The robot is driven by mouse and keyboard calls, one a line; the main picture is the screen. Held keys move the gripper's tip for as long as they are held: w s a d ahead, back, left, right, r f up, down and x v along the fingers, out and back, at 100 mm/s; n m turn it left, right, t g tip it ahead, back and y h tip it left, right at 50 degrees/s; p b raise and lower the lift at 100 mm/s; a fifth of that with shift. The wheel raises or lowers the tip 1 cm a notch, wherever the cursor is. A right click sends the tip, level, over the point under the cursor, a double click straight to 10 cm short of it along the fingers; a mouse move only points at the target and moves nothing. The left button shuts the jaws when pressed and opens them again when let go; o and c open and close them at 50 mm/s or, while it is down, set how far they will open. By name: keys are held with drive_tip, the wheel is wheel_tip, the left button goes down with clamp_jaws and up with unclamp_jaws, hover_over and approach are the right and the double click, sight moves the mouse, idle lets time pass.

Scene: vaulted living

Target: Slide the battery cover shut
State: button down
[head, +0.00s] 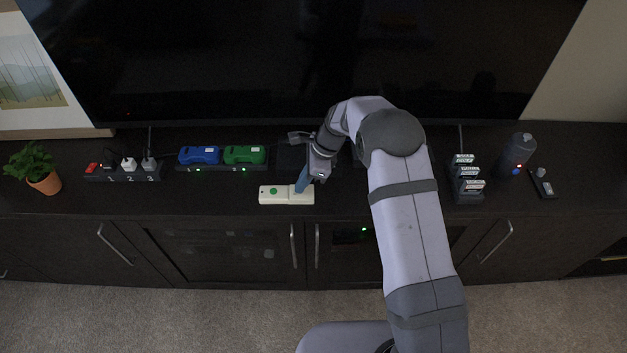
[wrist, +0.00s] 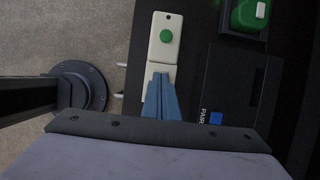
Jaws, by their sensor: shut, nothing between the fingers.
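A cream-white device (head: 277,195) with a round green button lies flat on the dark cabinet top, near its front edge. It also shows in the wrist view (wrist: 166,55). A seam crosses the device below the button in the wrist view, and a plain cream section, likely the cover, lies beyond it, partly hidden behind my fingers. My gripper (head: 302,186) is shut and empty, with its blue fingertips at the right part of the device. In the wrist view the blue fingers (wrist: 161,95) overlap the plain section; I cannot tell whether they touch it.
Blue (head: 199,155) and green (head: 244,154) packs sit in a dock behind the device. A plug strip (head: 125,173) and potted plant (head: 40,169) stand left. A card rack (head: 466,180), grey cylinder (head: 517,154) and small dark device (head: 542,182) stand right. The screen rises behind.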

idle(0.3)
drive_tip(key=shift+d, duration=0.5)
drive_tip(key=d, duration=0.3)
drive_tip(key=shift+d+r+p, duration=0.2)
drive_tip(key=shift+r+p, duration=0.05)
drive_tip(key=shift+p, duration=0.1)
drive_tip(key=c, duration=2.5)
unclamp_jaws()
drive_tip(key=b+v, duration=0.1)
drive_tip(key=v, duration=0.8)
drive_tip(key=shift+r, duration=0.25)
drive_tip(key=o, duration=0.5)
drive_tip(key=shift+a, duration=0.15)
drive_tip(key=o, duration=0.4)
drive_tip(key=s+a+f+n, duration=0.1)
drive_tip(key=a, duration=0.2)
drive_tip(key=s+a+n, duration=0.1)
drive_tip(key=a, duration=0.3)
drive_tip(key=s+a+f+n+g+h, duration=0.1)
drive_tip(key=a, duration=0.3)
drive_tip(key=shift+s+f+b, duration=0.1)
drive_tip(key=shift+f+b, duration=0.2)
drive_tip(key=shift+f, duration=0.05)
drive_tip(key=m+t+h, duration=0.1)
drive_tip(key=m+h, duration=0.1)
drive_tip(key=h, duration=0.1)
hover_over(311, 192)
drive_tip(key=shift+a+r+m, duration=0.15)
drive_tip(key=shift+a+m, duration=0.25)
drive_tip(key=shift+m, duration=0.1)
